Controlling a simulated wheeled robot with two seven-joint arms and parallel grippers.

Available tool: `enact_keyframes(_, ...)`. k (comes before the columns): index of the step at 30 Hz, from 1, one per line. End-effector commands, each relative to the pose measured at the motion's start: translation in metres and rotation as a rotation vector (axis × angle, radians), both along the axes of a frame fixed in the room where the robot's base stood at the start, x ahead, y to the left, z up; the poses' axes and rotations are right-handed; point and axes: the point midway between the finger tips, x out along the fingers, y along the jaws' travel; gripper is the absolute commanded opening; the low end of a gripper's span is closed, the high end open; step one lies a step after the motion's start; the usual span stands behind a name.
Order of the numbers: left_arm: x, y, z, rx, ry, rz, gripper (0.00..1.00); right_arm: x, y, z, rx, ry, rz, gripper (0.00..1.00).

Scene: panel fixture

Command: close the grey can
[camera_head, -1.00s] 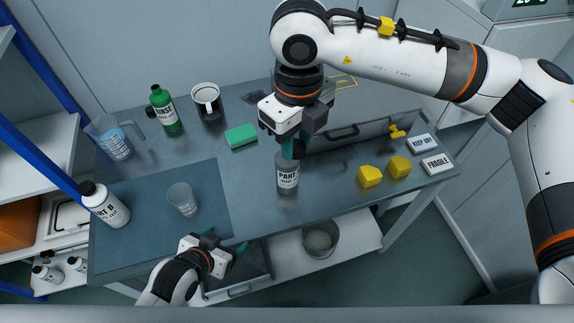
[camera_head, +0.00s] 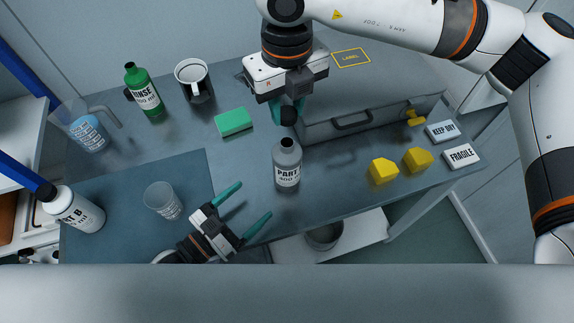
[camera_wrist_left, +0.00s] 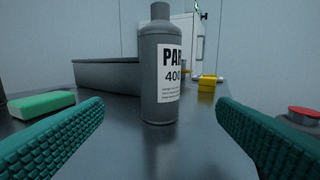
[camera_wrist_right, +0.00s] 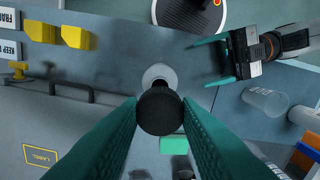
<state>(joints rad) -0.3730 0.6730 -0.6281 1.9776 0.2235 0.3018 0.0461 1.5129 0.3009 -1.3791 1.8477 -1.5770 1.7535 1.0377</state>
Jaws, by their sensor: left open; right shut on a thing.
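The grey can (camera_head: 287,172), labelled PART with 400 below, stands upright on the bench, its neck uncovered. It also stands between my open fingers in the left wrist view (camera_wrist_left: 160,75). My right gripper (camera_head: 287,112) is shut on a black cap (camera_wrist_right: 160,111), held above the can and apart from it. In the right wrist view the cap hides part of the can. My left gripper (camera_head: 256,199) is open and empty near the bench's front edge, its fingers pointing towards the can without touching it.
A grey toolbox (camera_head: 370,120) stands close behind the can. Yellow blocks (camera_head: 384,170) lie to the right, a green sponge (camera_head: 234,122) to the left. A clear beaker (camera_head: 163,200) and a white PART B bottle (camera_head: 74,209) stand at the left. The bench around the can is clear.

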Motion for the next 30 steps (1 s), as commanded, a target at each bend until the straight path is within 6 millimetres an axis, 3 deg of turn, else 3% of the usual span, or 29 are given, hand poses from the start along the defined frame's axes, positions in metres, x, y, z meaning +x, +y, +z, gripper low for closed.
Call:
enact_keyframes(8, 0.016, -0.016, 0.001, -0.002, -0.002, 0.002, 0.81, 0.0, 0.0, 0.0, 0.0, 0.0, 0.0, 0.09)
enact_keyframes(21, 0.072, -0.072, 0.001, -0.001, -0.002, 0.001, 0.81, 0.0, 0.0, 0.0, 0.0, 0.0, 0.001, 0.09)
enact_keyframes(30, 0.085, -0.085, 0.0, 0.001, 0.001, 0.001, 0.81, 0.0, 0.0, 0.0, 0.0, 0.0, 0.001, 0.09)
